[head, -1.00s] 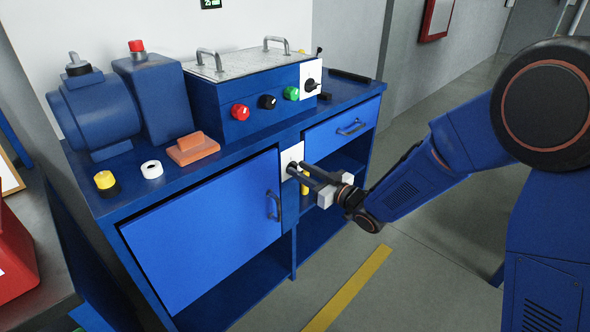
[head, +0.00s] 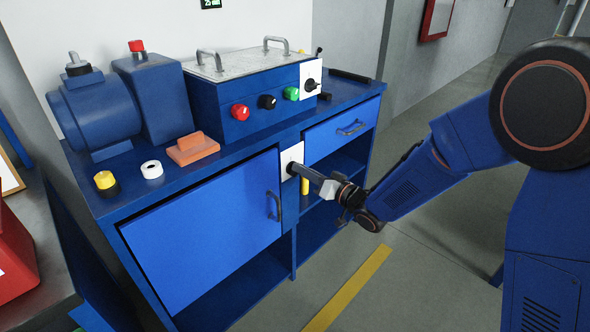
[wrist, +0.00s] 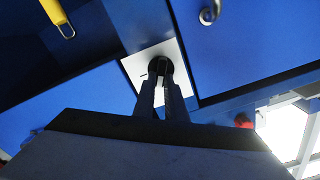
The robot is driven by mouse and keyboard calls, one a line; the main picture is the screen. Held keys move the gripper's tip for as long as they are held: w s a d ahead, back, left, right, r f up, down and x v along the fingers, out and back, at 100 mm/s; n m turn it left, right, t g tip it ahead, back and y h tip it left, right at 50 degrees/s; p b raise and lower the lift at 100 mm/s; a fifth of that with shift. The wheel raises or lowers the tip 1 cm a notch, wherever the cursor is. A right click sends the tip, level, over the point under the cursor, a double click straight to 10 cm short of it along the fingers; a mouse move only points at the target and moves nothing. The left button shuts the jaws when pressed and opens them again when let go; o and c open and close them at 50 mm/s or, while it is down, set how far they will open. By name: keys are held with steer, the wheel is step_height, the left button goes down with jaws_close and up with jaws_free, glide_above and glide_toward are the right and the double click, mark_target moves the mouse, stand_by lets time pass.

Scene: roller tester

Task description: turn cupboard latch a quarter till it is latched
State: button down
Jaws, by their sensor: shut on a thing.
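The latch is a small dark knob (wrist: 157,67) on a white plate (wrist: 138,64), which also shows in the head view (head: 291,156). The plate sits on the bench front between the blue cupboard door (head: 205,230) and the drawer (head: 343,130). My gripper (wrist: 161,84) is shut on the latch knob, with one finger on each side of it. In the head view my gripper (head: 296,169) reaches the plate from the right and its fingers hide most of the knob. I cannot tell the knob's exact angle.
A yellow-handled item (head: 305,186) hangs just below the plate, near my fingers. The door handle (head: 273,205) is to the left and the drawer handle (head: 351,127) to the right. The control box (head: 255,95) stands on the bench top. Floor in front is clear.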

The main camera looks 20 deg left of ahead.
stand_by(0.3)
steer(key=shift+w+d+f+m, duration=0.1)
steer(key=shift+f+m, duration=0.05)
steer(key=shift+m, duration=1.4)
steer(key=shift+w+f+m, duration=0.1)
steer(key=shift+m, duration=1.45)
steer(key=shift+f+m, duration=0.1)
steer(key=shift+m, duration=0.6)
steer(key=c, duration=2.2)
jaws_free()
steer(key=shift+m, duration=0.5)
steer(key=o, duration=0.7)
